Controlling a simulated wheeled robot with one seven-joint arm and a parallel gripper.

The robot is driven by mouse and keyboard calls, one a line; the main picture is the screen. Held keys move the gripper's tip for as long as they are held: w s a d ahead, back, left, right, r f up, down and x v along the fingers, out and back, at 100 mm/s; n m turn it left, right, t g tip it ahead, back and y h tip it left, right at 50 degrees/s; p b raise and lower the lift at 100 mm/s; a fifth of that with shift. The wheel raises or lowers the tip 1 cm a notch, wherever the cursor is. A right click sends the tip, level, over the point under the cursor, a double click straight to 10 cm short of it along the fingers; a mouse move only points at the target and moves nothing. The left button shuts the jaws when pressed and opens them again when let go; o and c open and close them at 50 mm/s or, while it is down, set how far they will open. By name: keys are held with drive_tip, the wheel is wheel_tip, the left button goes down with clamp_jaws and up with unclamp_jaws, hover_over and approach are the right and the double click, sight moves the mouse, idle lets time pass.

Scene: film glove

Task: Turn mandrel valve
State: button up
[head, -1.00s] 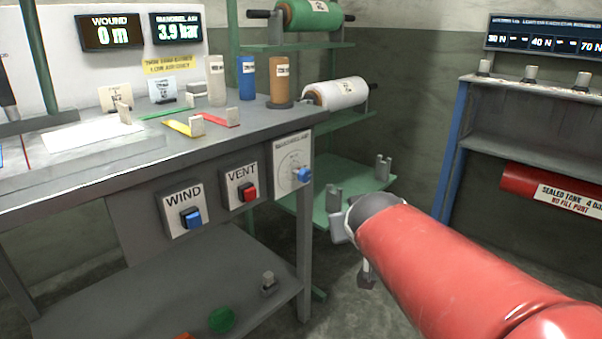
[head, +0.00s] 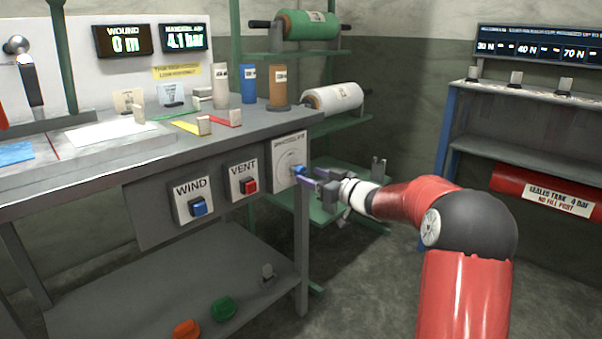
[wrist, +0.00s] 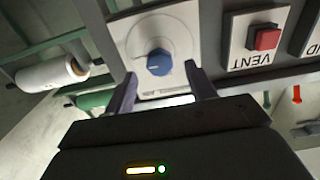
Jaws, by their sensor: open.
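The mandrel valve is a blue knob (head: 298,170) on a white plate (head: 287,150) with a dial, at the right end of the bench front. In the wrist view the blue knob (wrist: 159,63) shows a pale mark on its face. My gripper (head: 308,178) is open, its purple-grey fingers pointing at the knob. In the wrist view the fingers (wrist: 160,85) stand either side of the knob's lower part, with a gap on each side. I cannot tell how deep the knob sits between them. The mandrel display (head: 184,37) reads 4.1 bar.
Left of the valve are the VENT panel with a red button (head: 250,186) and the WIND panel with a blue button (head: 198,207). A green rack (head: 345,125) with film rolls stands behind my gripper. A red tank (head: 545,190) is at right.

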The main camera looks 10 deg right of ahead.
sight(303, 172)
drive_tip(key=x, duration=0.5)
drive_tip(key=c, duration=1)
